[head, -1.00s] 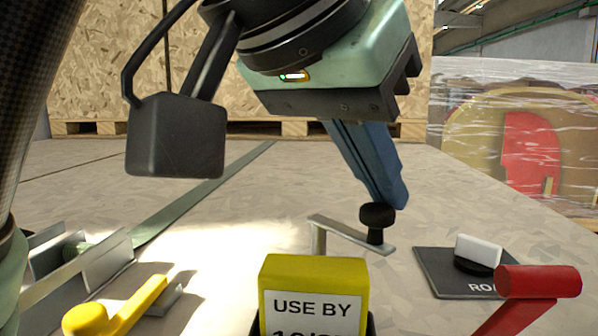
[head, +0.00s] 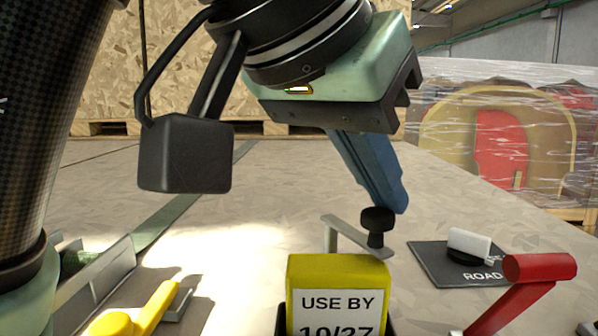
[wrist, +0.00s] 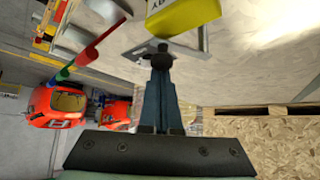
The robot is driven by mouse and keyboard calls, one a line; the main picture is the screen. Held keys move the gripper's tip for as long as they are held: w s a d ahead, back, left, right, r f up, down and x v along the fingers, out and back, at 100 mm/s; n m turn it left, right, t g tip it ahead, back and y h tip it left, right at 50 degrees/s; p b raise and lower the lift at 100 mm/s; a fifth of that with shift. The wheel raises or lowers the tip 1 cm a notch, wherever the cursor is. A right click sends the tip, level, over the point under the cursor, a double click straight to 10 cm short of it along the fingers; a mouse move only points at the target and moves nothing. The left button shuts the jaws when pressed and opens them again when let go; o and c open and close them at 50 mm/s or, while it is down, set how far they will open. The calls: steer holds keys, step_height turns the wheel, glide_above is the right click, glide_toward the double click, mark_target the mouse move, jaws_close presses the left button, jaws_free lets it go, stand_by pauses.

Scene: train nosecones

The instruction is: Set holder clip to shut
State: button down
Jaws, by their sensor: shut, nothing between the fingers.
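A metal arm with a black knob (head: 377,222), which looks like the holder clip, stands behind a yellow block (head: 338,270) labelled "USE BY". The bar (head: 350,236) runs from an upright post on the left to the knob on the right. My gripper (head: 397,207) is shut and empty, its blue fingers slanting down with their tips at or just behind the knob. In the wrist view the knob (wrist: 162,60) is right at the fingertips (wrist: 161,76), with the yellow block (wrist: 183,14) beyond. I cannot tell whether fingers and knob touch.
A red lever (head: 535,270) stands at the lower right, near a dark plate (head: 440,265) marked "ROAD" with a white-topped switch (head: 469,242). A yellow handle (head: 150,310) and metal channel (head: 105,270) lie at the lower left. The tabletop behind is clear.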

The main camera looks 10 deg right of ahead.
steer(key=shift+s+a, duration=0.25)
steer(key=shift+a, duration=0.35)
steer(key=shift+s+a+p, duration=0.1)
steer(key=shift+a+p, duration=0.4)
steer(key=shift+a, duration=0.25)
steer(key=shift+d, duration=0.1)
